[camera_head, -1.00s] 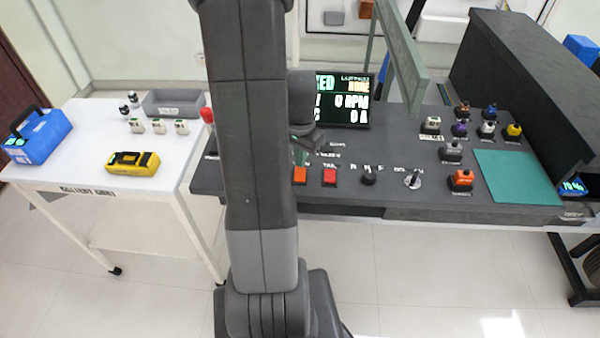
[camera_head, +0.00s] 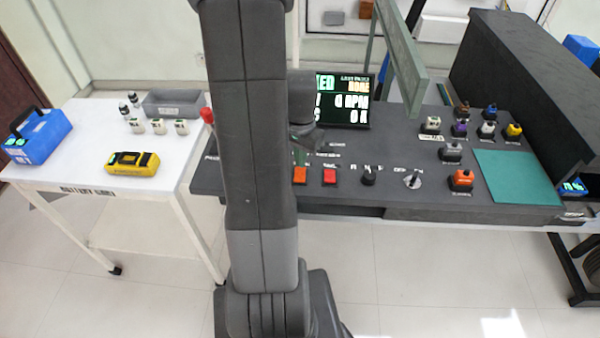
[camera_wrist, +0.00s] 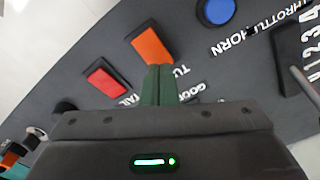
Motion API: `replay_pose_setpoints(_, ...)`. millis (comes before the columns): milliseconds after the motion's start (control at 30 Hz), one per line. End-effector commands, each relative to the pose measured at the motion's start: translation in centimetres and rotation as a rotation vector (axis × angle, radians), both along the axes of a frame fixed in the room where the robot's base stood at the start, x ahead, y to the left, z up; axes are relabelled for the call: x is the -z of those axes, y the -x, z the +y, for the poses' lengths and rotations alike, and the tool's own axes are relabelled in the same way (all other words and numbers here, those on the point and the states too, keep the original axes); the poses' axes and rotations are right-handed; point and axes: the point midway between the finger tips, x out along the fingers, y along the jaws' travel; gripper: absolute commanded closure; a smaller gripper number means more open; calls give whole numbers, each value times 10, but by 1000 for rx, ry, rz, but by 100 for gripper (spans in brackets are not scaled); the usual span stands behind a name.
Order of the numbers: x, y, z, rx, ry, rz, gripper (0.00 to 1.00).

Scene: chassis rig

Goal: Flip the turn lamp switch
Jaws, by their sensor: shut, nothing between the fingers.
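The turn lamp switch is an orange rocker (camera_wrist: 150,46) in the wrist view, with a label beginning "TU" beside it, partly covered by my fingers. It also shows in the head view as the orange switch (camera_head: 300,175) on the dark console. My gripper (camera_wrist: 158,72) has its green fingers together with nothing between them. The fingertips appear at the near edge of the orange rocker; I cannot tell whether they touch it. In the head view my arm hides most of the gripper.
A red tail switch (camera_wrist: 104,80) sits beside the orange one, and a blue horn button (camera_wrist: 215,11) is on the other side. A black knob (camera_head: 368,176) and a display (camera_head: 345,102) are on the console. A white cart (camera_head: 75,165) stands at the left.

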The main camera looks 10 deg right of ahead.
Motion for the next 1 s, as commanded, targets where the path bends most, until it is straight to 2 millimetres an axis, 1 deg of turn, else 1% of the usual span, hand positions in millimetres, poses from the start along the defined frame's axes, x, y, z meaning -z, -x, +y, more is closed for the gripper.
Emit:
replay_pose_setpoints(367,0,0,0,0,0,0,100)
replay_pose_setpoints(1000,10,0,0,0,0,0,100)
